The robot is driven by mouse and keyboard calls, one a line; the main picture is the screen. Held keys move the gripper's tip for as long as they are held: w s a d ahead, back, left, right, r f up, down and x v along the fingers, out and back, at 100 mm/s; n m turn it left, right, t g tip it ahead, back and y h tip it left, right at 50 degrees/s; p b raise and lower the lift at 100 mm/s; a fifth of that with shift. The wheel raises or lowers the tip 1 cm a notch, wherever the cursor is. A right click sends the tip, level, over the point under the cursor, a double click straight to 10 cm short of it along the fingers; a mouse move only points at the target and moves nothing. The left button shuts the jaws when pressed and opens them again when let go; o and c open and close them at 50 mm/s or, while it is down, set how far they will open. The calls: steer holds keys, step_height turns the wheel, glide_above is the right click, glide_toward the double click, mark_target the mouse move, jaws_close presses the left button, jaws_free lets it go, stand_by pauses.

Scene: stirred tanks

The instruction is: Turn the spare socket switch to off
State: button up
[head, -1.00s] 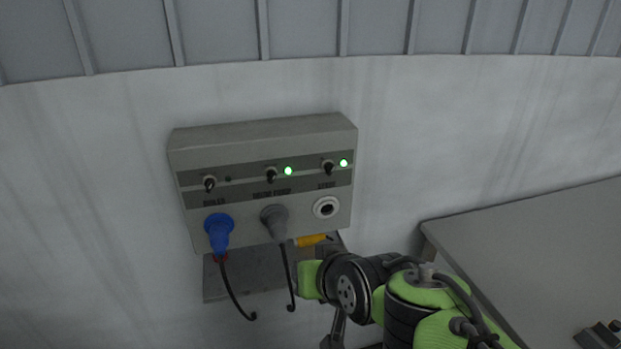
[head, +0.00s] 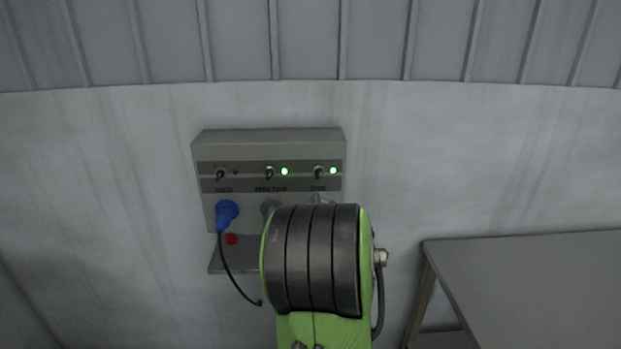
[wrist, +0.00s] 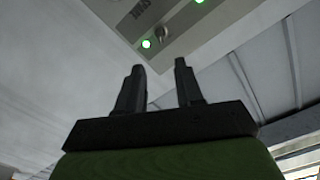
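The grey socket panel (head: 268,150) is on the wall, with three toggle switches in a row. The fingertips point toward the panel, below the switch in the picture, with no contact visible. In the head view my arm hides most of the gripper and the spare socket.
The middle switch (head: 269,173) has a lit green lamp; the left switch (head: 221,174) has a dark one. A blue plug (head: 227,213) with a hanging cable and a partly hidden grey plug (head: 269,208) sit below. A shelf holds a red item (head: 231,239). A grey table (head: 530,275) stands right.

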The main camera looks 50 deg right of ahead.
mark_target(319, 176)
steer(key=p+x, duration=0.3)
steer(key=x, duration=1.1)
steer(key=shift+a, duration=0.1)
jaws_close()
